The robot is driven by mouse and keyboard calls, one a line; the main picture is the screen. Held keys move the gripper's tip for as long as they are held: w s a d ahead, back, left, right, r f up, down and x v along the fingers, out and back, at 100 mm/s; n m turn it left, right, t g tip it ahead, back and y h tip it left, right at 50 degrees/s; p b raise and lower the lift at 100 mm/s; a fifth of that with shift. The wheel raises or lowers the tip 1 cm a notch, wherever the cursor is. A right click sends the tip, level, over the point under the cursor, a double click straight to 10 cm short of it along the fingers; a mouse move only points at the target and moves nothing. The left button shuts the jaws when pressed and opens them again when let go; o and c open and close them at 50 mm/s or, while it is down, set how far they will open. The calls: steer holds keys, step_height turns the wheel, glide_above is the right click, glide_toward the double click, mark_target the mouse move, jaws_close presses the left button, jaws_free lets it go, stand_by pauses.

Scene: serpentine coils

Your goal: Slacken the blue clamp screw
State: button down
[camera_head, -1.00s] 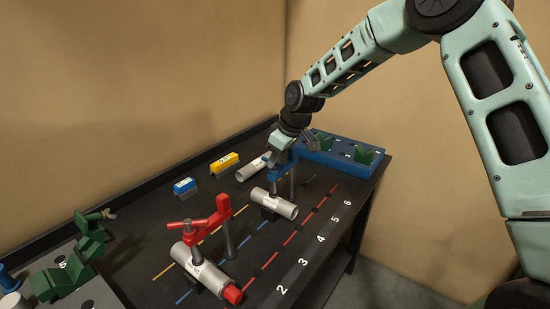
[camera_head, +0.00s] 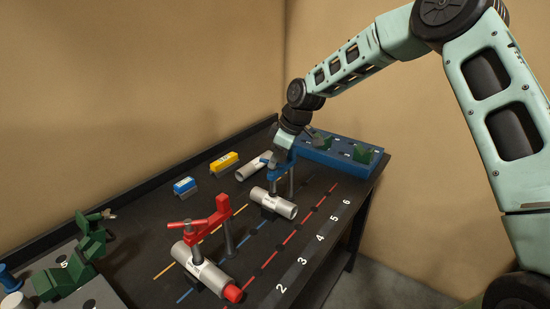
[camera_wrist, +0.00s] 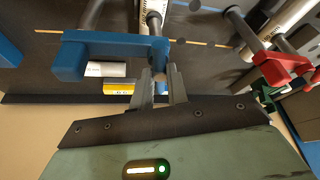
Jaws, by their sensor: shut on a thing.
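The blue clamp (camera_head: 285,168) stands on the dark bench, its arm over a grey pipe (camera_head: 283,207). Its screw with a small blue handle (camera_head: 265,160) is at the left end of the arm, partly hidden by my gripper (camera_head: 281,150). In the wrist view, the blue clamp arm (camera_wrist: 95,55) lies just ahead of my gripper (camera_wrist: 161,80). A bit of blue shows between the two grey fingers, which are shut on the screw handle. The exact contact is hard to see.
A red clamp (camera_head: 221,206) holds another pipe (camera_head: 198,270) at front left. Yellow (camera_head: 224,163) and blue (camera_head: 185,186) blocks and a loose pipe (camera_head: 253,166) lie behind.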

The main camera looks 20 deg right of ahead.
steer(key=c, duration=1.1)
jaws_free()
steer(key=shift+w+d, duration=0.2)
steer(key=shift+d, duration=0.1)
steer(key=shift+o, duration=0.4)
steer(key=shift+a, duration=0.15)
steer(key=b+v, duration=0.3)
steer(key=v, duration=1.4)
steer(key=shift+r, duration=0.2)
